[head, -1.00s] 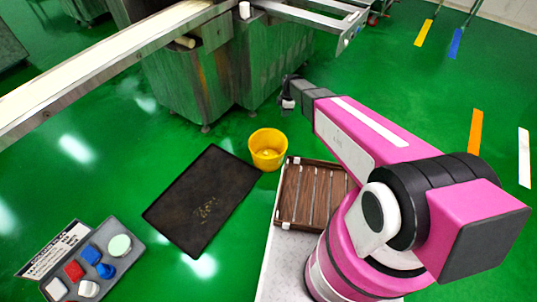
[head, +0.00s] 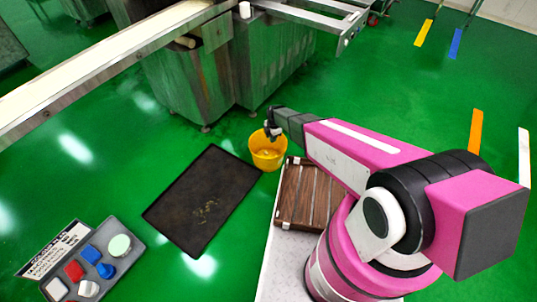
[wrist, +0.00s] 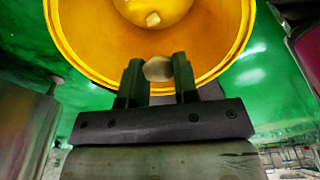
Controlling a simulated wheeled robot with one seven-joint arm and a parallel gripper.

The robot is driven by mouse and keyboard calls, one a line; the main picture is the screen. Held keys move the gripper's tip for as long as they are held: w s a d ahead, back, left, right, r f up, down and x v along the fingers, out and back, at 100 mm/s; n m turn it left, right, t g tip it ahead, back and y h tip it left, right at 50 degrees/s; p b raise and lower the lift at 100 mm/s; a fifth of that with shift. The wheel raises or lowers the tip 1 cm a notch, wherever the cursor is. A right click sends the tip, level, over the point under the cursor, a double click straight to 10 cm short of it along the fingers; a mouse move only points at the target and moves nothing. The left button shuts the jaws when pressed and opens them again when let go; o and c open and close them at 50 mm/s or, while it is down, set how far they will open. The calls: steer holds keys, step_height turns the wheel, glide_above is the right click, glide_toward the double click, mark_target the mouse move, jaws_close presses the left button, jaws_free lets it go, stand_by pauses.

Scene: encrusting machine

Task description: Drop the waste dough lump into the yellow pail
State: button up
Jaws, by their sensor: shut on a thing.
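The yellow pail (head: 268,158) stands on the green floor, upright, beside the dark mat. My gripper (head: 271,133) is above the pail's far rim in the head view. In the wrist view my gripper (wrist: 158,70) is shut on a small pale dough lump (wrist: 157,69), which shows between the fingertips against the pail's near inner wall. The height of the lump above the rim is hard to tell.
A dark mat (head: 190,215) with crumbs lies left of the pail. A brown slatted crate (head: 307,195) is at its right. The steel machine (head: 190,85) and conveyor (head: 90,70) stand behind. A grey tray of small items (head: 75,265) is at lower left.

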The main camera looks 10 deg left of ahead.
steer(key=shift+f, duration=1.1)
steer(key=o, duration=1)
steer(key=shift+r, duration=0.1)
steer(key=r, duration=0.7)
steer(key=w+d+r, duration=0.1)
steer(key=r, duration=0.2)
steer(key=shift+r, duration=0.3)
